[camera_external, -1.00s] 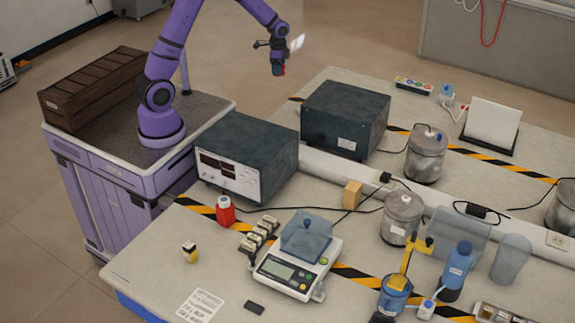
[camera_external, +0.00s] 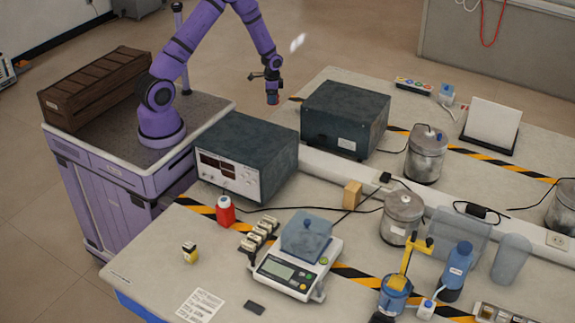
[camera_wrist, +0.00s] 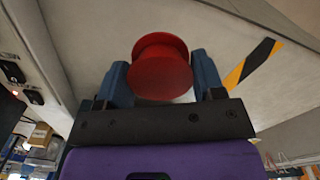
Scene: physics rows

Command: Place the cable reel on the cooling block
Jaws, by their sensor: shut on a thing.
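The red cable reel (camera_wrist: 160,75) sits between the two blue fingers of my gripper (camera_wrist: 163,62) in the wrist view. The gripper is shut on it, with a finger on each side. In the external view my gripper (camera_external: 272,99) hangs at the end of the purple arm, above and behind the dark instrument boxes, near the back left edge of the table. The reel is barely visible there. I cannot tell for sure which thing is the cooling block.
Two dark boxes, a front one with displays (camera_external: 245,155) and a rear one (camera_external: 345,117), stand near the arm. A scale (camera_external: 297,268), a red bottle (camera_external: 226,212), metal canisters (camera_external: 426,155) and cables crowd the table. The front left has some free room.

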